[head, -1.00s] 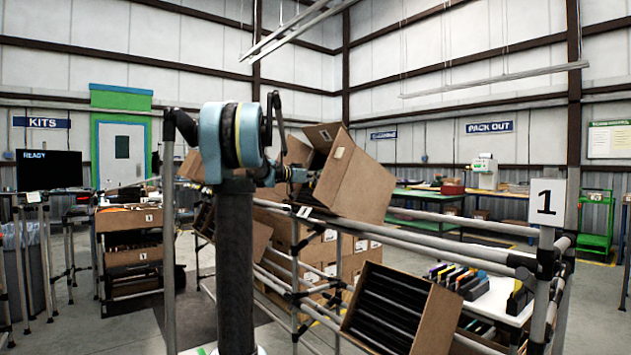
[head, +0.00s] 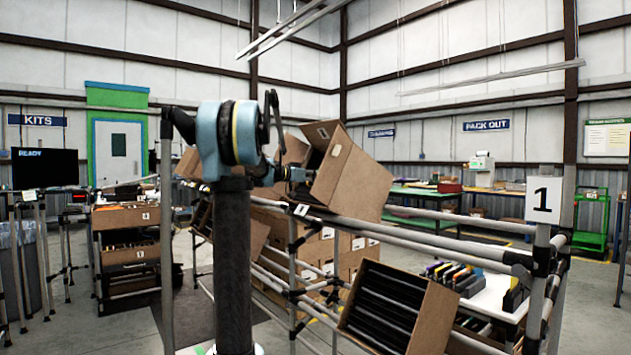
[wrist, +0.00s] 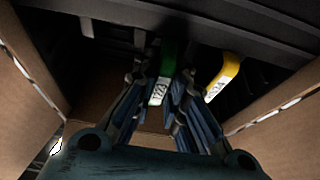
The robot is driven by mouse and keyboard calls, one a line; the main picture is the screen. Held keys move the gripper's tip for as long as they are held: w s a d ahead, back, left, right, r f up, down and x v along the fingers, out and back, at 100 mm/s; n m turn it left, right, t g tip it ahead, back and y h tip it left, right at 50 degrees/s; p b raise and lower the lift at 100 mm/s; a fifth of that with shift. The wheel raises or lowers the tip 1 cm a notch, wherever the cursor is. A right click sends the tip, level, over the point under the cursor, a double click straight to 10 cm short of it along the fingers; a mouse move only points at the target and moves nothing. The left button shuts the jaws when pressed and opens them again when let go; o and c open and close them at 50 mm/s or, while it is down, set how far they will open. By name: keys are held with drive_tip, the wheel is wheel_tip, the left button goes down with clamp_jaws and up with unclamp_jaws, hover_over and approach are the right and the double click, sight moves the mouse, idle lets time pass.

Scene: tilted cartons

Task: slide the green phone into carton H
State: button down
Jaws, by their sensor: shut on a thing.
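A tilted cardboard carton (head: 352,178) stands on the upper rack in the head view. Its letter cannot be read. The wrist view shows its brown side wall (wrist: 290,112) and dark slotted inside. My gripper (wrist: 166,82) is shut on the green phone (wrist: 167,60), which has a white label and stands among the dark dividers. How deep its far end sits is hidden. A yellow phone (wrist: 230,68) stands in a slot just to the right, apart from the fingers. In the head view my gripper (head: 301,176) is at the carton's open left side, mostly hidden.
Carton walls stand close on both sides of my gripper. A lower tilted carton with black dividers (head: 382,305) sits on the rack, whose pipe rail (head: 430,230) runs below the upper carton. A white table with several colored items (head: 455,275) stands at right.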

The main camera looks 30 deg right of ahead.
drive_tip(key=shift+d+f, duration=0.3)
drive_tip(key=shift+d, duration=0.25)
idle(0.8)
idle(0.3)
drive_tip(key=c, duration=1.5)
unclamp_jaws()
drive_tip(key=shift+c, duration=0.2)
drive_tip(key=shift+a, duration=0.1)
drive_tip(key=a+r, duration=0.4)
drive_tip(key=a, duration=0.3)
drive_tip(key=shift+s+a, duration=0.3)
drive_tip(key=shift+a, duration=0.1)
drive_tip(key=shift+r, duration=0.1)
